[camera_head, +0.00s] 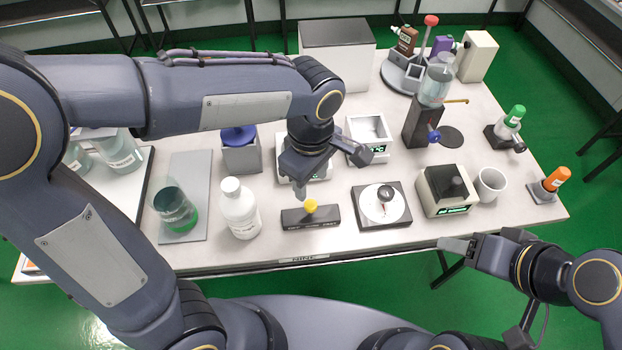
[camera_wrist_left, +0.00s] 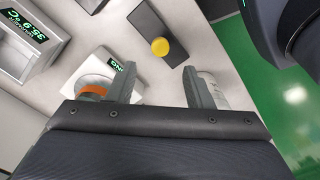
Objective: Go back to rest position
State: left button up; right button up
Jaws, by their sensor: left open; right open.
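My left gripper (camera_head: 331,172) is open and hangs over the middle of the table, just behind a black block with a yellow knob (camera_head: 311,206). In the left wrist view its two fingers (camera_wrist_left: 159,76) stand apart with nothing between them; the yellow knob (camera_wrist_left: 160,46) is beyond the tips. A small white tester with a green display and an orange ring (camera_wrist_left: 93,88) is partly hidden by one finger. My right gripper (camera_head: 478,243) is open and empty, off the table's front edge at the right.
A stand with a flask (camera_head: 435,84) is further back. Green floor lies in front.

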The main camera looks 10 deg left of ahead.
dwell(0.3)
pick_arm(q)
jog(key=s+a+r+m+t+h+p, duration=0.2)
jog(key=s+a+r+m, duration=0.1)
jog(key=s+a+m, duration=0.2)
jog(key=s+a+r+m+t+h+p, duration=0.1)
jog(key=s+a+r+m+t+p, duration=0.2)
jog(key=a, duration=0.6)
jog(key=s+r+m, duration=0.1)
jog(key=s+m, duration=0.1)
jog(key=s, duration=0.1)
jog(key=shift+s+a+r+m+t+h, duration=0.2)
jog(key=shift+a+r+m+t+h, duration=0.1)
jog(key=shift+a+h, duration=0.1)
